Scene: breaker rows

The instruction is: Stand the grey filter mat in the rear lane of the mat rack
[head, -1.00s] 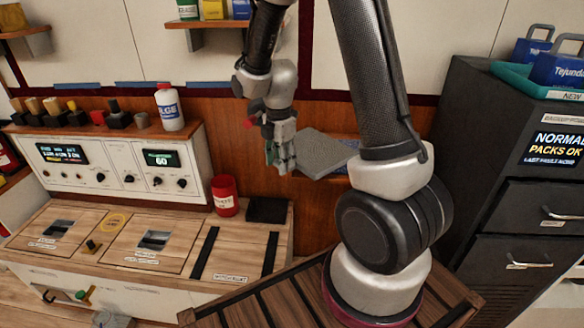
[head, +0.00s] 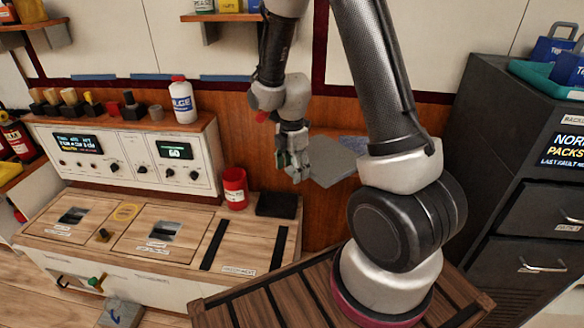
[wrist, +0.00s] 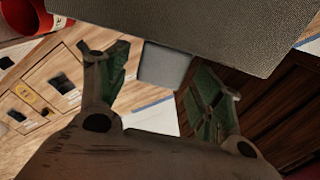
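In the wrist view the mat (wrist: 215,30) fills the top, and a small pale grey piece shows between the fingers of my gripper (wrist: 160,85). No rack is clearly recognisable. Two dark strips (head: 214,245) lie on the wooden bench top below and left of my gripper, with a label too small to read.
A red can (head: 234,188) and a black block (head: 277,205) stand at the back of the bench. A white control panel (head: 125,158) with a white bottle (head: 183,102) on top is at left. A dark cabinet (head: 500,170) stands at right. A blue item sits behind the mat.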

